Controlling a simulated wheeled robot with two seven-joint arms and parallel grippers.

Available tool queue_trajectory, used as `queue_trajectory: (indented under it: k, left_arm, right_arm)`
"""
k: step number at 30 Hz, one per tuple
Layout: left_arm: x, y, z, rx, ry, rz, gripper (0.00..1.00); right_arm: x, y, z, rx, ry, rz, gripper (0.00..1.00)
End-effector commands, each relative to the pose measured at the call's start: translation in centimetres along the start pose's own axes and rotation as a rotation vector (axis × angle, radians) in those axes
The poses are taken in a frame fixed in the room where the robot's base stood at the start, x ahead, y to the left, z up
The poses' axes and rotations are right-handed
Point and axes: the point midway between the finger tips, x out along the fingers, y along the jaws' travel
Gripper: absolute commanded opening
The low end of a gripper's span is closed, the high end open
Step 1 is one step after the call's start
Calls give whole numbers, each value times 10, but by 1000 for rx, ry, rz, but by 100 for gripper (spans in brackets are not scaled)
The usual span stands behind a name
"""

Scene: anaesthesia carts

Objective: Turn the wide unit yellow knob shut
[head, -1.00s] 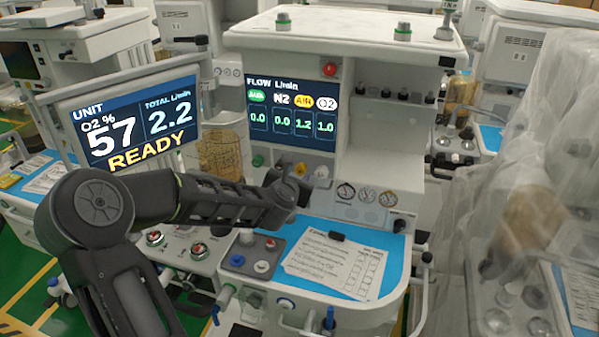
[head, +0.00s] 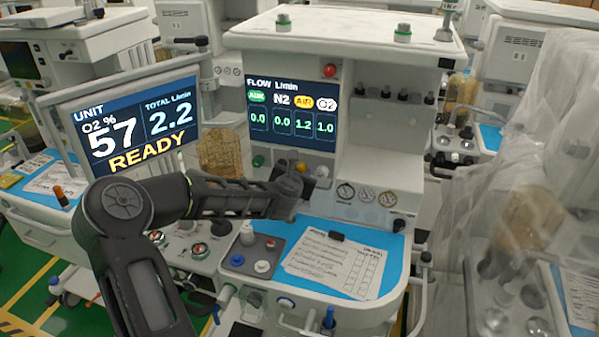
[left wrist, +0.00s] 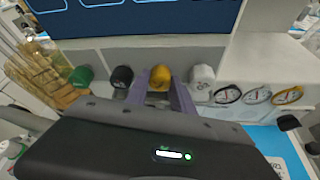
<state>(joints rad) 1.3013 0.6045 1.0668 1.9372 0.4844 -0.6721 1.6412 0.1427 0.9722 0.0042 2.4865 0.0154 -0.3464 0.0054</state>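The wide unit (head: 385,165) stands in the middle of the head view. Its yellow knob (head: 301,167) is below the flow screen (head: 291,113), mostly hidden behind my left gripper (head: 292,182). In the left wrist view the yellow knob (left wrist: 160,77) shows between my two purple fingers (left wrist: 161,92), one on each side. The fingers are apart, with what looks like a narrow gap at the knob; contact is not clear. The AIR reading, on a yellow label, is 1.2 and O2 is 1.0. My right gripper is not in view.
A green knob (left wrist: 82,75) and a black knob (left wrist: 122,76) are left of the yellow one, a white knob (left wrist: 202,75) close on its right. Gauges (left wrist: 258,95) follow further right. A tilted screen (head: 135,120) reads READY, and a blue worktop (head: 385,245) holds a paper.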

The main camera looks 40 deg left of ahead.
Motion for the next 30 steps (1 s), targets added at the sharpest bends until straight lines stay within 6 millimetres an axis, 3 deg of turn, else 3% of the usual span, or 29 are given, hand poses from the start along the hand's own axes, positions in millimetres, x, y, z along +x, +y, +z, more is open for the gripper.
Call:
queue_trajectory:
  k: [7,20,30]
  left_arm:
    - [0,0,0,0,0,-1,0]
    - [0,-1,-1,24,0,8,0]
    - [1,-4,-2,171,-4,70,0]
  right_arm:
    - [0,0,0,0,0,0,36]
    - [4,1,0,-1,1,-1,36]
    - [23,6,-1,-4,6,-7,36]
